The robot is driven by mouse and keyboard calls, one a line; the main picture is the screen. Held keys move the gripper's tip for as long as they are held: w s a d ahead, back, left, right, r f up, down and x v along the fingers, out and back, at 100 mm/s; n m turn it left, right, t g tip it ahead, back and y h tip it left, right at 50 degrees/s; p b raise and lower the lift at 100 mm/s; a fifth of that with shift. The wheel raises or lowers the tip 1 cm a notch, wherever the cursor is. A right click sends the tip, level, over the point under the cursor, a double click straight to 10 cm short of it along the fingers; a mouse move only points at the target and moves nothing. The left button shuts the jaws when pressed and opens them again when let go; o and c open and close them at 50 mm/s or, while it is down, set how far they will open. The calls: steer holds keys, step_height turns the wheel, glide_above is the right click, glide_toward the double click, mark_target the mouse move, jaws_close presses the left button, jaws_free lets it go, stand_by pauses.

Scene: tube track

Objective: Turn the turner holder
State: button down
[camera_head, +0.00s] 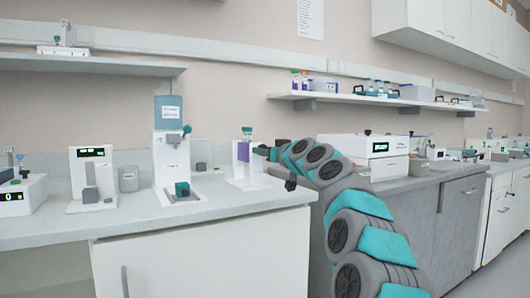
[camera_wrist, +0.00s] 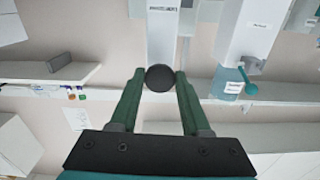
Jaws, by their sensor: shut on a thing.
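The turner holder is a white upright stand (camera_head: 240,172) with a purple panel and a green-topped tube (camera_head: 247,133) at its top, on the left bench. In the wrist view its white column (camera_wrist: 163,38) rises beyond my gripper (camera_wrist: 160,76). A round dark knob (camera_wrist: 160,79) sits between the tips of my two green fingers, which are closed on its sides. In the head view my gripper (camera_head: 270,154) is at the right side of the stand, and my arm partly hides that area.
A shelf (camera_head: 355,100) hangs above. The front of the left bench (camera_head: 225,205) is clear.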

steer(key=shift+m, duration=0.3)
steer(key=shift+f+m+p, duration=0.15)
steer(key=shift+m+p, duration=2.15)
steer(key=shift+m, duration=12.2)
steer(key=c, duration=0.7)
jaws_free()
steer(key=o, duration=0.3)
